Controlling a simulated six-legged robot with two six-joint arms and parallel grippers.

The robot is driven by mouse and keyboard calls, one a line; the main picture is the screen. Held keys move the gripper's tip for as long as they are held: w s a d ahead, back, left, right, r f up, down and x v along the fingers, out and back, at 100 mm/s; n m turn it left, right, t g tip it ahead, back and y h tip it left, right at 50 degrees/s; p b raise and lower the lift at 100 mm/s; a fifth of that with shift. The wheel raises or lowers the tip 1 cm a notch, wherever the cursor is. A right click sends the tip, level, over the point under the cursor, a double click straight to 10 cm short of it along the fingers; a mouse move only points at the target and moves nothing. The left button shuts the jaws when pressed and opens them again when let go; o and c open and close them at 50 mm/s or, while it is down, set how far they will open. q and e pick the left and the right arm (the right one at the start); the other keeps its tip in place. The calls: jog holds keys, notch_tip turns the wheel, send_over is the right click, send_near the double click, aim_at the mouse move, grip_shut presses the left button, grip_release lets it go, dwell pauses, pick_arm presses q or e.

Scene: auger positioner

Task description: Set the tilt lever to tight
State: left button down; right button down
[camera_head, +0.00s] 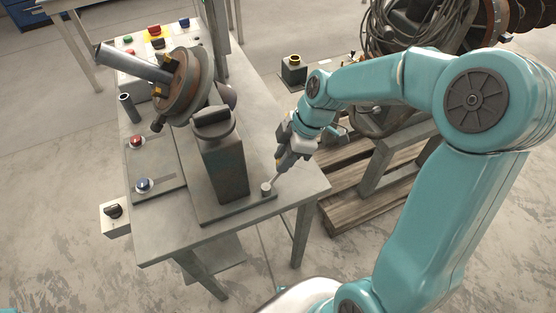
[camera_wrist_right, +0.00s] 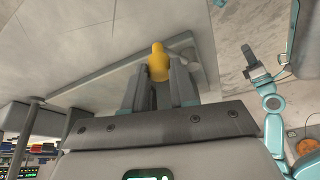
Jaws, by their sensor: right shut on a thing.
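The tilt lever shows in the camera_head view as a thin rod (camera_head: 274,177) rising from a round grey pivot (camera_head: 266,188) at the front right corner of the positioner's base plate. It leans up and to the right into my right gripper (camera_head: 279,166). In the right wrist view its yellow end (camera_wrist_right: 157,62) sits between the two grey fingers of that gripper, which is shut on it. The fingers hide part of the lever. No tight marking is readable. A small grey gripper on a teal arm, seemingly my left gripper (camera_wrist_right: 252,66), shows at the right of the wrist view; its jaws are unclear.
The positioner column (camera_head: 224,165) with its tilted round plate (camera_head: 182,88) stands on the grey table (camera_head: 210,234), left of my right gripper. Red and blue buttons lie further left. A wooden pallet (camera_head: 345,208) and a cable-wound machine stand right of the table.

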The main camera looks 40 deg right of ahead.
jog(key=s+m+t+b, duration=0.1)
jog(key=m, duration=0.1)
jog(key=shift+s+d+m, duration=0.1)
jog(key=shift+s+m, duration=0.1)
jog(key=shift+m, duration=0.1)
jog(key=shift+s+r+m+t+h+b, duration=0.15)
jog(key=shift+s+m+h+b, duration=0.25)
jog(key=shift+m, duration=0.4)
jog(key=shift+s+f+m+t+h+b, duration=0.1)
jog(key=shift+s+m+t+h+b, duration=0.25)
jog(key=shift+m, duration=0.45)
jog(key=shift+s+r, duration=0.1)
jog(key=c, duration=0.9)
grip_release()
jog(key=shift+s+a, duration=0.1)
jog(key=shift+a, duration=0.1)
jog(key=p+v, duration=0.2)
jog(key=v, duration=1.4)
jog(key=shift+r, duration=0.2)
